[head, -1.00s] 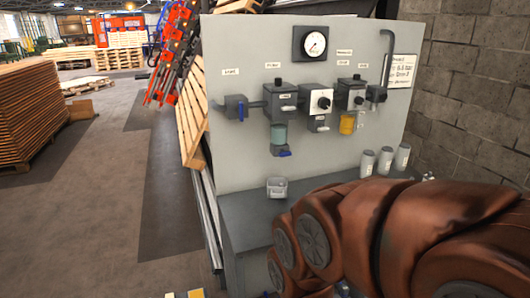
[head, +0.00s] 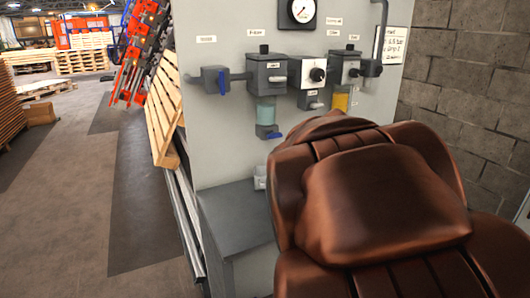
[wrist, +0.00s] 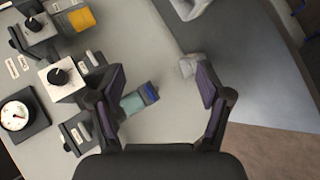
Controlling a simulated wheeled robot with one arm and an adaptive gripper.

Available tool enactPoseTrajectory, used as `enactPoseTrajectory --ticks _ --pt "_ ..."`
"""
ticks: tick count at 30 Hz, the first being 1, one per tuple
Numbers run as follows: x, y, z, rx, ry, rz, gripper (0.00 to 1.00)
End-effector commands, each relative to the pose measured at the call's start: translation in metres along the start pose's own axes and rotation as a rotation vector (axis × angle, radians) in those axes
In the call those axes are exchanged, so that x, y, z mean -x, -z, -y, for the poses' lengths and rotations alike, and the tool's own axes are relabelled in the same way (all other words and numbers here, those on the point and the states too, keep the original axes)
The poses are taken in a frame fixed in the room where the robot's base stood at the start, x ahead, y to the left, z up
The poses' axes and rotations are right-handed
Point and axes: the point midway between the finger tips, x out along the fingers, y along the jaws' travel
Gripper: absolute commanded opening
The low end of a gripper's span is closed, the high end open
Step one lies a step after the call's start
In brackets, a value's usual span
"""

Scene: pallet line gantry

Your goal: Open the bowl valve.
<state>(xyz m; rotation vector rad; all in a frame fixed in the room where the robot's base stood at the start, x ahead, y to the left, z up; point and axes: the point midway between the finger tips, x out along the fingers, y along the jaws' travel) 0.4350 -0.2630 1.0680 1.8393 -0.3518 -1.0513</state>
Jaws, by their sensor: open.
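The bowl valve (head: 268,131) is a small dark block with a blue handle under a greenish clear bowl (head: 265,109), which hangs from a grey filter unit (head: 268,72) on the panel. In the wrist view the valve (wrist: 150,93) and bowl (wrist: 133,102) appear between the fingers of my gripper (wrist: 161,82). My gripper is open, with nothing held; the fingers look apart from the valve, though depth is hard to judge. In the head view my arm hides the gripper.
A second blue handle (head: 222,84) is on the block to the left. A knobbed regulator (head: 312,72), a yellow bowl (head: 341,100) and a gauge (head: 301,10) are nearby. A grey bench (head: 235,215) lies below.

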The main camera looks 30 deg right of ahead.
Motion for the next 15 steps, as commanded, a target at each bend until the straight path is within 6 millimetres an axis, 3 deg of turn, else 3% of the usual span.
enactPoseTrajectory --ticks 1,3,9,15 --pt "-0.017 -0.002 -0.013 0.082 -0.089 -0.013 0.77" --pt "-0.027 0.004 -0.04 0.217 -0.205 -0.034 0.77" --pt "-0.044 0.03 -0.094 0.65 -0.504 -0.072 0.77" --pt "-0.065 0.066 -0.097 1.126 -0.731 -0.106 0.77"
